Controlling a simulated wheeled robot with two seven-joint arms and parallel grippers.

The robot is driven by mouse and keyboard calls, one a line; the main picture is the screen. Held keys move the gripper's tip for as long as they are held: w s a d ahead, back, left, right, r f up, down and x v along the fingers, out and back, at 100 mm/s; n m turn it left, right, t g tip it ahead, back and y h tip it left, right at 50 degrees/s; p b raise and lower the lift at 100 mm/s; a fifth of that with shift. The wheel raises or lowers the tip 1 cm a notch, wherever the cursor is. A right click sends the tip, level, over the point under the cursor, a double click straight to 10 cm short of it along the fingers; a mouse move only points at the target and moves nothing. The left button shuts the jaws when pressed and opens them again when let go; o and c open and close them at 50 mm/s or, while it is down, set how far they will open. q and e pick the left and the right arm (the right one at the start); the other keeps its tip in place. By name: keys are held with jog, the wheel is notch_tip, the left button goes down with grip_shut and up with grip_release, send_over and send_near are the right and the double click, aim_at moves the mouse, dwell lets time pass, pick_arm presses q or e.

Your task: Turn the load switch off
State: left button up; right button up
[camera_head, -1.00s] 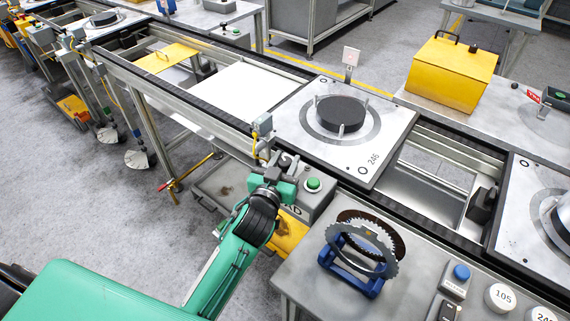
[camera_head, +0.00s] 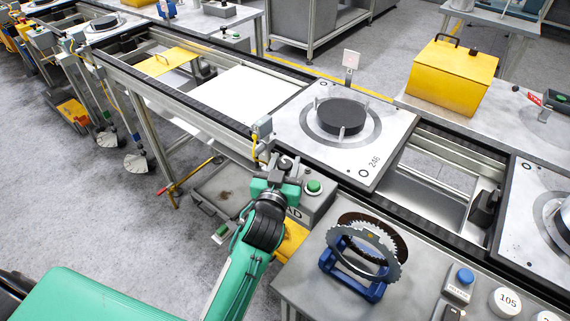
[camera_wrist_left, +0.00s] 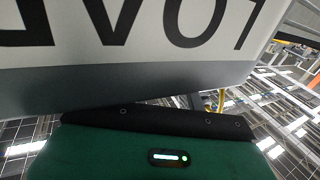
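The load switch is a grey box (camera_head: 318,203) with a green button (camera_head: 314,187) on top and a partly covered label ending in "AD" on its front. A switch lever is not clearly visible; my gripper covers the box's left part. My left gripper (camera_head: 284,164) is over that part, with its dark fingers close to the box top. Whether they touch anything or are spread cannot be told. My right gripper is not in view.
Pallet 246 (camera_head: 390,128) sits on the conveyor behind the box. A small grey box on a post (camera_head: 263,127) stands close behind my gripper. A blue stand (camera_head: 350,285) with toothed discs is on the front-right table. A red-handled yellow lever (camera_head: 187,180) is at left.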

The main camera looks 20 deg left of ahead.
pick_arm(q)
jog(key=shift+o, duration=1)
jog(key=shift+s+f, duration=0.15)
jog(key=shift+s, duration=0.4)
jog(key=s+b, duration=0.2)
jog(key=s, duration=1)
jog(key=shift+s+d+b, duration=0.35)
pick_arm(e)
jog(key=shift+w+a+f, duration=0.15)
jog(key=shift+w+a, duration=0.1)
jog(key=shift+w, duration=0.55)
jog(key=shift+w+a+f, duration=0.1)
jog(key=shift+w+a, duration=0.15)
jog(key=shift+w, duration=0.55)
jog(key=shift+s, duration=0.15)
